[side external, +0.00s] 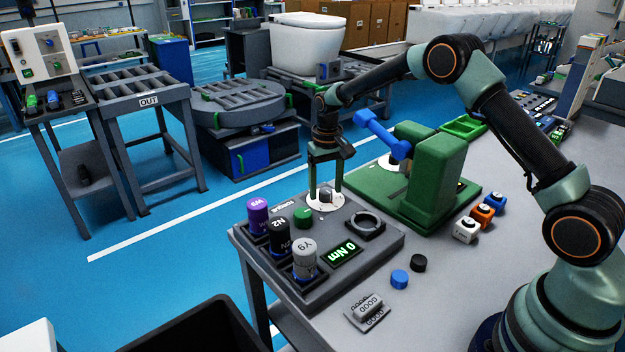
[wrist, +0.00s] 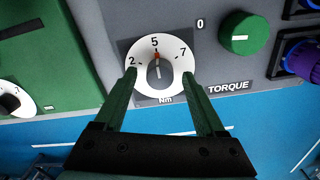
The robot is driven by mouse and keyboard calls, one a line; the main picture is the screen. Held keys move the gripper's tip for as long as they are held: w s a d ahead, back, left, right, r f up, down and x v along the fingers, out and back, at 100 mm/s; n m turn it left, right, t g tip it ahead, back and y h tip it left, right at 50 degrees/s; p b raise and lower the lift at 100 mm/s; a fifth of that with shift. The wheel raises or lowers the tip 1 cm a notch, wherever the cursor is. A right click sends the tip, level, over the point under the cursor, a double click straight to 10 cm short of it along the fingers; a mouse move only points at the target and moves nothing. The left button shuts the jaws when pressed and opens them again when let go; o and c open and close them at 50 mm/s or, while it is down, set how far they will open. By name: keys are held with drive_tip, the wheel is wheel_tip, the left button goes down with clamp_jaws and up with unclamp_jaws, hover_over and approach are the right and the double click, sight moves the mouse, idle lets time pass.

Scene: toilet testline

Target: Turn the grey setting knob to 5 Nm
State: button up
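The grey setting knob (wrist: 160,73) sits in the middle of a white round dial (wrist: 143,87) marked 2, 5, 7 and Nm in the wrist view. A red mark on it points up at the 5. My gripper (wrist: 160,76) has its fingers apart, one on each side of the knob, with a visible gap to it. In the side external view my gripper (side external: 325,180) points down over the dial (side external: 316,204), and the knob (side external: 325,193) is partly hidden between the fingers.
Purple, black and grey cylinders (side external: 258,217) stand on the panel's left side. A green fixture (side external: 432,175) with a blue lever stands close behind, to the right.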

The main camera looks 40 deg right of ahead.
sight(326, 190)
wheel_tip(326, 190, up, 12)
idle(0.6)
drive_tip(key=shift+r, duration=0.1)
